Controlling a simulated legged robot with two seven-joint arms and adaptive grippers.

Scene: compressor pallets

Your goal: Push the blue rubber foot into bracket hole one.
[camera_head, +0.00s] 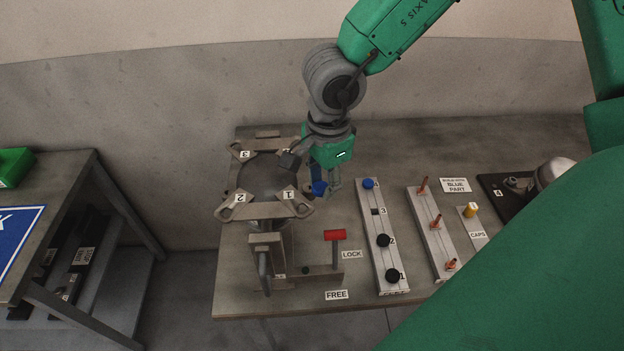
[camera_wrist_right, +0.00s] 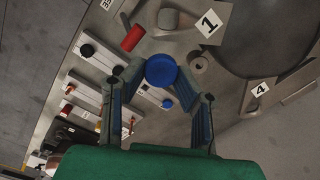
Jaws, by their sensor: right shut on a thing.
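The blue rubber foot (camera_head: 319,187) is in my right gripper (camera_head: 328,186), which is shut on it. In the right wrist view the foot (camera_wrist_right: 161,70) shows as a round blue disc between the fingertips of the gripper (camera_wrist_right: 162,84). Bracket one (camera_head: 301,207) is the arm of the compressor labelled 1, at its front right. The foot is held just right of this arm and a little behind it, apart from it in the picture. In the right wrist view a round ring (camera_wrist_right: 199,62) shows beside the foot, near label 1. My left gripper is not in view.
A rail (camera_head: 391,246) holds another blue foot (camera_head: 368,184) and black feet. A second rail (camera_head: 433,240) holds copper-coloured bolts. A red-handled lever (camera_head: 335,235) stands by the LOCK label. A yellow cap (camera_head: 470,210) and dark tray (camera_head: 507,190) lie further right.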

